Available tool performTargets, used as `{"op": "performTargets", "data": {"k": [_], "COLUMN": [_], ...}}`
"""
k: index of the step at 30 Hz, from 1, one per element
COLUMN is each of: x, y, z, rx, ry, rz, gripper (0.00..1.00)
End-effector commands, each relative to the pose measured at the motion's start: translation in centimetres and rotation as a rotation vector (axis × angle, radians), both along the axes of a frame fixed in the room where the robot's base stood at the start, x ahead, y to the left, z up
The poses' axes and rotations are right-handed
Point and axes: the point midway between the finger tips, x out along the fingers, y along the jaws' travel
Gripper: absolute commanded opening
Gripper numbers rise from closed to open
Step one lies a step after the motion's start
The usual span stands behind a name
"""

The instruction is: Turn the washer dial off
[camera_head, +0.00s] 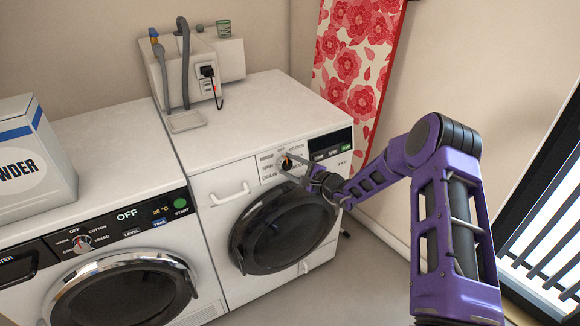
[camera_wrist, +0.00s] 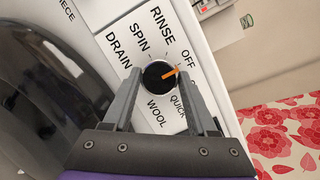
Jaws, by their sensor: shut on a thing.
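The washer dial is a round black knob with an orange pointer. It sits on the white front panel of the right-hand washer (camera_head: 230,183), and in the wrist view the dial (camera_wrist: 157,77) is ringed by the words DRAIN, SPIN, RINSE, OFF, QUICK and WOOL. The orange pointer (camera_wrist: 171,73) points at or very near OFF. My gripper (camera_wrist: 161,76) is shut on the dial, one finger on each side. In the head view the dial (camera_head: 286,163) is partly hidden by my gripper (camera_head: 291,166), which reaches in from the right.
The black round door (camera_head: 283,232) is below my gripper.

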Motion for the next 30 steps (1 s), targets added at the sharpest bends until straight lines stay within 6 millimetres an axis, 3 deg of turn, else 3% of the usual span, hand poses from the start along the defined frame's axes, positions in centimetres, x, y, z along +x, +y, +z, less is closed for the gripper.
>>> {"op": "performTargets", "data": {"k": [2,3,7,20,30], "x": [0.0,0.0,0.0,-0.6,-5.5], "y": [-0.1,-0.1,-0.1,-0.8,-6.3], "z": [-0.1,-0.1,-0.1,0.2,1.2], "rx": [-0.001,-0.001,0.0,0.0,0.0], "ry": [0.003,0.003,0.003,0.001,0.003], "rz": [-0.002,-0.002,-0.001,-0.002,-0.004], "gripper": [0.03,0.63,0.87,0.88,0.88]}}
